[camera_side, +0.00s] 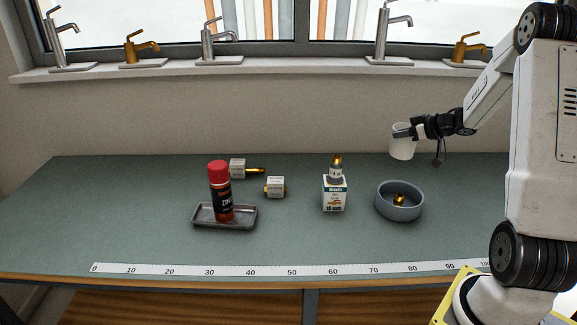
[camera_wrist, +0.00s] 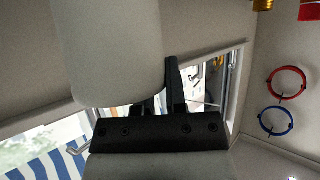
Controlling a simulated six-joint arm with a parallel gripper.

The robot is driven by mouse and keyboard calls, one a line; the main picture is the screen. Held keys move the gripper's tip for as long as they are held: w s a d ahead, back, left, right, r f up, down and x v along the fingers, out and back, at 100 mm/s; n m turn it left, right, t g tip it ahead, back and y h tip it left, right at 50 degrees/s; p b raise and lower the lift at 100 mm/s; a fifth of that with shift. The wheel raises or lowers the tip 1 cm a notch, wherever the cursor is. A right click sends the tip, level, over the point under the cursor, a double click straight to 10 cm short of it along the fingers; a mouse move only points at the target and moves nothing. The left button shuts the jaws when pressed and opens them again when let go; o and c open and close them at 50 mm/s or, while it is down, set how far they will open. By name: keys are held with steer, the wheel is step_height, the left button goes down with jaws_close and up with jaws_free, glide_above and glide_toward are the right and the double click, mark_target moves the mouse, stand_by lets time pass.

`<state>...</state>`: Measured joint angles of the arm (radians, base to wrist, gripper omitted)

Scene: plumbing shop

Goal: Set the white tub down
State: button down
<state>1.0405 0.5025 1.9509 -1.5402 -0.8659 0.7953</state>
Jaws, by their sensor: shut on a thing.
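The white tub (camera_side: 403,146) is held in the air above the back right of the bench, roughly upright. My gripper (camera_side: 407,133) is shut on it from the right side. In the wrist view the tub (camera_wrist: 110,50) fills the upper left, in front of the dark fingers of my gripper (camera_wrist: 160,95). The tub's underside is clear of the green bench top (camera_side: 130,215). What is inside the tub cannot be seen.
A grey bowl (camera_side: 386,207) holds a brass piece. A box (camera_side: 334,199) carries a brass-topped fitting (camera_side: 336,170). A red-capped can (camera_side: 221,195) stands on a grey tray (camera_side: 242,222). The bench's left is free.

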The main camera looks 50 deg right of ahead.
mark_target(392, 140)
steer(key=a+n+y, duration=0.3)
steer(key=a+f+n+g+y, duration=0.1)
steer(key=y, duration=0.1)
steer(key=shift+w+a+n, duration=0.15)
steer(key=shift+w+n, duration=0.2)
steer(key=shift+n, duration=0.05)
steer(key=shift+s+a+f+n+g+y, duration=0.15)
steer(key=shift+a+n+g+y, duration=0.1)
steer(key=shift+a+n+y, duration=0.15)
steer(key=shift+s+a+f+n+g+y, duration=0.15)
steer(key=shift+a+n+g+y, duration=0.15)
steer(key=shift+n, duration=0.2)
steer(key=w+d+f, duration=0.7)
steer(key=w+f, duration=0.2)
steer(key=w, duration=0.2)
steer(key=shift+w+d, duration=0.15)
steer(key=shift+w, duration=0.05)
steer(key=shift+f, duration=0.2)
steer(key=shift+w+d+f, duration=0.1)
steer(key=shift+w+f, duration=0.1)
steer(key=shift+f, duration=1.5)
